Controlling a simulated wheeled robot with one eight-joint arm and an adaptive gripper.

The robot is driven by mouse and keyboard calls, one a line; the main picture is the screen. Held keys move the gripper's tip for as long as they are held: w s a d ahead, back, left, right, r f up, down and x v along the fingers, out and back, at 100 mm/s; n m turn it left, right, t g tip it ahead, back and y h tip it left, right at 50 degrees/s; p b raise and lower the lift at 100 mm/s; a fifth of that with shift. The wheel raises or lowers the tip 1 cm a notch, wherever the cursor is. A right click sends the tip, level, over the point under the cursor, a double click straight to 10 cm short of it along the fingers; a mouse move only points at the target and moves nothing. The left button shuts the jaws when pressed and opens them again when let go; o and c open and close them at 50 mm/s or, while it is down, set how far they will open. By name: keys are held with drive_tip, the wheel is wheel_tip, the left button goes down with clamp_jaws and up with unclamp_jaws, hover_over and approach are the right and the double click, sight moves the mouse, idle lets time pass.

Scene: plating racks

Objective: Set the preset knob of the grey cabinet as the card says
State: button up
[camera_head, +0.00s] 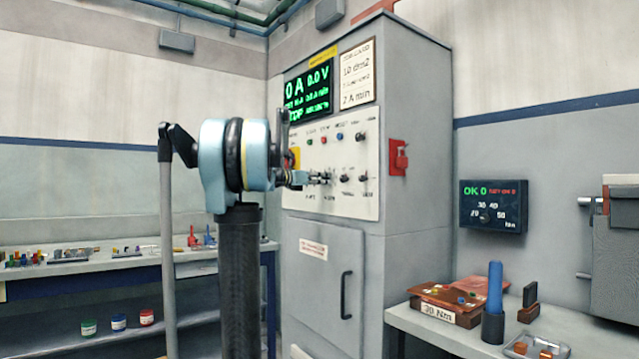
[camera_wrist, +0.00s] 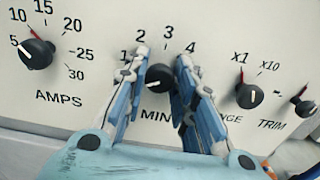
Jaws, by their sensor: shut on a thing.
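The tall grey cabinet (camera_head: 420,130) has a pale control panel (camera_head: 345,150) with knobs and lamps. A white card (camera_head: 357,75) above it shows lines like "10 A/dm2" and "2 A min"; its small print is unreadable. In the wrist view, my gripper (camera_wrist: 163,62) is shut on a black knob (camera_wrist: 159,77) with a scale of 1 to 4. Its label starts "MIN" and the fingers hide the rest. A pale mark shows at the knob's lower left. In the head view, my gripper (camera_head: 318,178) reaches the panel's lower knob row. I cannot read the word "preset" anywhere.
The AMPS knob (camera_wrist: 38,52) is to the left; the range knob (camera_wrist: 249,95) and trim knob (camera_wrist: 304,106) are close on the right. A green-lit display (camera_head: 308,92) reads 0 A, 0.0 V. A red switch (camera_head: 398,157) juts from the cabinet's side.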

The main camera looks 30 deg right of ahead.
drive_tip(key=shift+w, duration=0.1)
drive_tip(key=shift+f+m, duration=0.15)
drive_tip(key=shift+m, duration=7.65)
drive_tip(key=shift+s, duration=0.2)
drive_tip(key=o, duration=1.1)
drive_tip(key=shift+c, duration=0.2)
